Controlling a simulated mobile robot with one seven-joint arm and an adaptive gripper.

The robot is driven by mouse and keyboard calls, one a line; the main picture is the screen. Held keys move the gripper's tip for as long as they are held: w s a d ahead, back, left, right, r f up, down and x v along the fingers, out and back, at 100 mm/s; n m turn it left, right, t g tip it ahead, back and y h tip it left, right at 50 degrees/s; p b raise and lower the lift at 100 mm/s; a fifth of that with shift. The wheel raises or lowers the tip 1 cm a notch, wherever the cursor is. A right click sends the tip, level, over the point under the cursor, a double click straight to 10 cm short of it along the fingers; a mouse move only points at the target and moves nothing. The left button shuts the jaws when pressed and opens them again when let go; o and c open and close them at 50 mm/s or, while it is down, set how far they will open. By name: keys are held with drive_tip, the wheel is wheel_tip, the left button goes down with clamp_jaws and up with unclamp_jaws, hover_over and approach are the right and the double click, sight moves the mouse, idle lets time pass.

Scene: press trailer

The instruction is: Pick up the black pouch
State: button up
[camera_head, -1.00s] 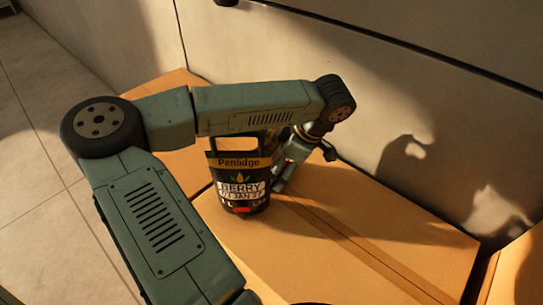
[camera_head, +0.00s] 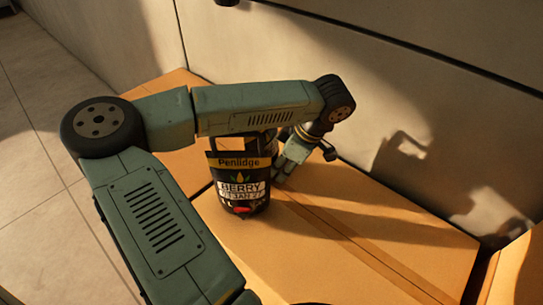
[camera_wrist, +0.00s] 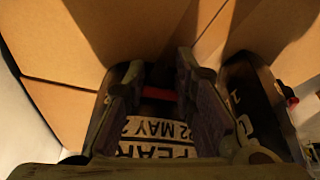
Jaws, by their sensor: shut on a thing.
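A black pouch labelled "Penlidge BERRY" (camera_head: 239,172) stands upright on a cardboard box in the head view. My gripper (camera_head: 284,172) is low, just behind and to the right of it. In the wrist view my gripper (camera_wrist: 155,115) is shut on a black pouch whose white label reads "PEAR" and "22 MAY" (camera_wrist: 160,130), with a red strip between the fingers. In the head view I cannot make this pouch out behind the berry pouch and my arm. Another dark pouch (camera_wrist: 246,95) with white lettering is close at the right in the wrist view.
Cardboard boxes (camera_head: 330,245) form the surface, with seams between them. A pale wall (camera_head: 430,110) rises close behind. Another box (camera_head: 522,270) stands at the lower right. Tiled floor (camera_head: 35,190) is at the left. The box top right of the pouch is clear.

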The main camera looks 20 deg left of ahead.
sight(270, 135)
drive_tip(key=shift+r, duration=0.1)
clamp_jaws()
idle(0.3)
wheel_tip(270, 135, up, 10)
drive_tip(key=b, duration=0.1)
drive_tip(key=shift+b, duration=0.35)
idle(1.0)
